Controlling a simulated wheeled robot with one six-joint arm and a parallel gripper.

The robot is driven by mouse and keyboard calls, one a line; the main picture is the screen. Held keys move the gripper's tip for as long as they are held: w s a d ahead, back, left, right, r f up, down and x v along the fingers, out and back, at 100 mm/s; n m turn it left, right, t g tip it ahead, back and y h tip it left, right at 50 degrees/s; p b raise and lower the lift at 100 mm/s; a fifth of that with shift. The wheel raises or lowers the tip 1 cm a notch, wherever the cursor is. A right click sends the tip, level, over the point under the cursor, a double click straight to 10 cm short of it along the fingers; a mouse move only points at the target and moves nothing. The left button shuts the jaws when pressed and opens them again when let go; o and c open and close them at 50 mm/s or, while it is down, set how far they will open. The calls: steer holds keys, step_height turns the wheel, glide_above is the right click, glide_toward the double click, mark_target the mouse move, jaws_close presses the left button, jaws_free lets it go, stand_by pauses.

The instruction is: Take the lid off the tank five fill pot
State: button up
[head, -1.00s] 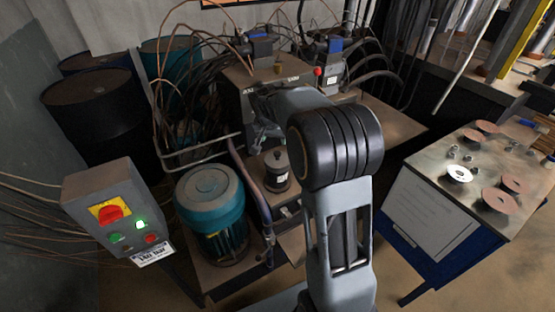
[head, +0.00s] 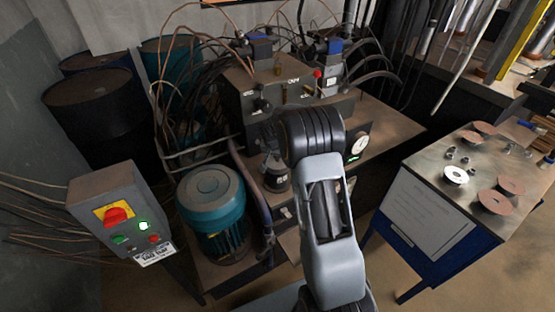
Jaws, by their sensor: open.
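A small dark cylindrical pot (head: 277,182), apparently the fill pot, stands on the brown tank top beside the blue motor. Its upper part and lid are largely covered by my arm's end, so I cannot tell whether the lid is touched. My gripper (head: 269,151) is small, dark and partly hidden behind my arm's black elbow. It is open and seems to be right at or just above the pot's top. No tank number can be read on the pot.
A blue motor (head: 212,198) and a curved pipe (head: 247,185) stand close left of the pot. A dark valve block (head: 315,106) with hoses rises behind. A control box (head: 119,213) is at left. A bench (head: 425,181) with several discs is at right.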

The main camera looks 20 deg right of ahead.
steer(key=shift+w+d+f, duration=0.1)
steer(key=shift+f, duration=0.3)
steer(key=c, duration=1)
steer(key=shift+c, duration=0.2)
steer(key=shift+r, duration=0.2)
